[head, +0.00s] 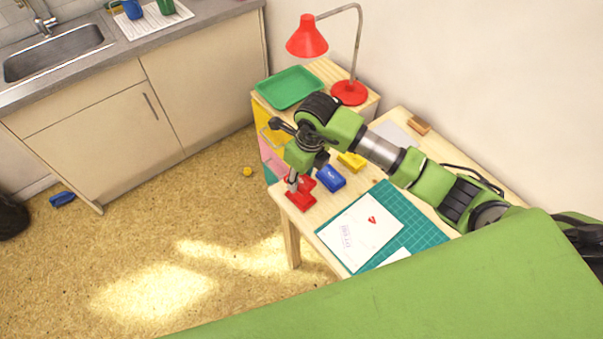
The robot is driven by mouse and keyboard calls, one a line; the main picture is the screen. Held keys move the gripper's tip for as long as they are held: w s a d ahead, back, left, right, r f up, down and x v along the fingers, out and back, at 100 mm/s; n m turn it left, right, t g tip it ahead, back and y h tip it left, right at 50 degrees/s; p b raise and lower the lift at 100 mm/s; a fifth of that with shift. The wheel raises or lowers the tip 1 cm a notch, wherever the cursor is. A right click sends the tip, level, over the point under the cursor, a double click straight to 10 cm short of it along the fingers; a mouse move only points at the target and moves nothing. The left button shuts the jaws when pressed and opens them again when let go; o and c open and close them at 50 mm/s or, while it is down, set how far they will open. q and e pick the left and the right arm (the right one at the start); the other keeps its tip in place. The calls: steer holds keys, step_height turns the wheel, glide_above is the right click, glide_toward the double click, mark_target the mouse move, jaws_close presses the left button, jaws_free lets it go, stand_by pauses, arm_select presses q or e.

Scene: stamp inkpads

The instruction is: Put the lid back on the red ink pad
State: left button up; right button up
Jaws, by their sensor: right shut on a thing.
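The red ink pad (301,203) is at the left edge of the wooden table, below my right gripper. My right gripper (292,184) points down and is shut on a red piece, which I take to be the lid (306,184). The fingers partly cover the red parts, so I cannot tell whether lid and pad touch or how they line up. My left gripper is not in view.
A blue ink pad (331,179) and a yellow ink pad (352,162) stand close to the right. A green cutting mat (414,233) bears a white paper (355,240) with a red mark. A red lamp (307,40) and green tray (290,88) stand behind.

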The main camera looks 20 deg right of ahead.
mark_target(301, 196)
steer(key=shift+d+f+m, duration=0.1)
steer(key=shift+f+m, duration=0.3)
steer(key=shift+m, duration=0.2)
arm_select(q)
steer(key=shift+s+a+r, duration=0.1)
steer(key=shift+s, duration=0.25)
arm_select(e)
steer(key=shift+w, duration=0.1)
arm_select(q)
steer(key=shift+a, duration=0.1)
arm_select(e)
steer(key=shift+f, duration=0.15)
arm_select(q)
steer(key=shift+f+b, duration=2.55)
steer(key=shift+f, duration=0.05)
arm_select(e)
steer(key=shift+f, duration=2.65)
arm_select(q)
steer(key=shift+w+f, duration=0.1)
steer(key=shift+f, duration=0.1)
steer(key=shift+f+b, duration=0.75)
steer(key=shift+b, duration=0.2)
arm_select(e)
steer(key=shift+f, duration=0.6)
